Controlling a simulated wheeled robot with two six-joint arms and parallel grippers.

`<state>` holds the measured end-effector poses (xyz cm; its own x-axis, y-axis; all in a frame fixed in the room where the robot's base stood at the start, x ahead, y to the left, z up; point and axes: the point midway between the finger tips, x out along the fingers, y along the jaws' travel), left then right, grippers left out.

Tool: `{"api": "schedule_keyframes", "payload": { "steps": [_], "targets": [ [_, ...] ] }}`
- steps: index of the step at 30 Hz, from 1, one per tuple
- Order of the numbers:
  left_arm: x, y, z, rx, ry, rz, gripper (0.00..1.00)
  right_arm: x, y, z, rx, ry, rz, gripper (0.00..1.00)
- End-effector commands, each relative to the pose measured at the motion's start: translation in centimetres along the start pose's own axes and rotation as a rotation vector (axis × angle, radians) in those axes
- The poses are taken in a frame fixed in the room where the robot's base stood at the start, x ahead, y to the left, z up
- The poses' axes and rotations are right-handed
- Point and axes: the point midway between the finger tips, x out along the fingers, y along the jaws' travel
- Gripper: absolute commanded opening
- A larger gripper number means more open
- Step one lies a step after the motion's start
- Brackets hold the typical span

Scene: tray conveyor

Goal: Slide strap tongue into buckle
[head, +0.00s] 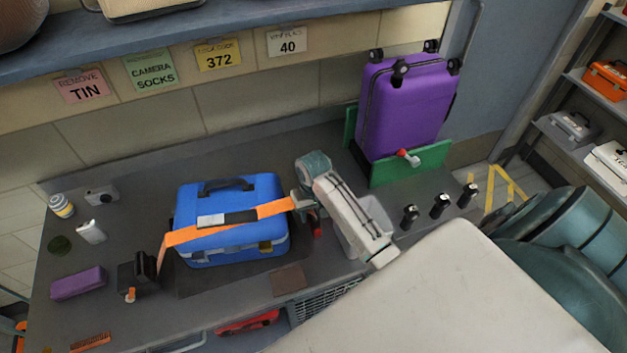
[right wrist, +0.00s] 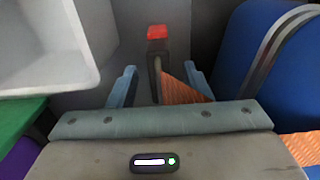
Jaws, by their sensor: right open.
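A blue case (head: 262,190) lies on the dark bench with an orange strap (head: 190,235) across its top, running to its right edge. My right gripper (right wrist: 160,85) is open, its two fingers pointing down beside the case. Between and beyond the fingers is a dark buckle-like piece with a red top (right wrist: 157,33). An orange strap piece (right wrist: 180,91) reaches between the fingers beside it. Whether a tongue sits in the buckle cannot be told. In the head view my arm hides most of this spot; only a red bit (head: 318,230) shows below it. My left gripper is not in view.
A grey bin (head: 378,213) stands close right of my right gripper. A purple suitcase (head: 405,105) stands in a green holder (head: 410,165) behind. Several black-handled items (head: 440,205) stand at the right. A purple box (head: 78,284) and a dark block (head: 138,272) are at the left.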

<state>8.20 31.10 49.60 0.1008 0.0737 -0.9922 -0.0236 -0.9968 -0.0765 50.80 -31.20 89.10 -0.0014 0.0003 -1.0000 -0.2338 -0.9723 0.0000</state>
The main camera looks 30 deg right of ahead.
Motion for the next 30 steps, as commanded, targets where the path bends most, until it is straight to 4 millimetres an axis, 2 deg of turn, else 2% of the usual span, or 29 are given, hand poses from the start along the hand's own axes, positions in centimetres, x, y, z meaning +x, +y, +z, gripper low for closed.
{"api": "schedule_keyframes", "payload": {
  "steps": [11, 12, 18, 30],
  "targets": [
    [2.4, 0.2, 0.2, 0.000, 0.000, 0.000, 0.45, -7.4, 0.0, -0.1, 0.000, 0.008, 0.000, 0.45],
    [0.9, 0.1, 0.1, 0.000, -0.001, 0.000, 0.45, -8.7, 0.0, 0.0, 0.000, 0.002, 0.000, 0.45],
    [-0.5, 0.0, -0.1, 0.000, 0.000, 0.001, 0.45, -10.0, 0.0, 0.0, 0.000, 0.000, 0.000, 0.45],
    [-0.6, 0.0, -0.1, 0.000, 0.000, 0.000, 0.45, -10.0, 0.0, 0.0, 0.000, 0.001, 0.000, 0.45]
  ]
}}
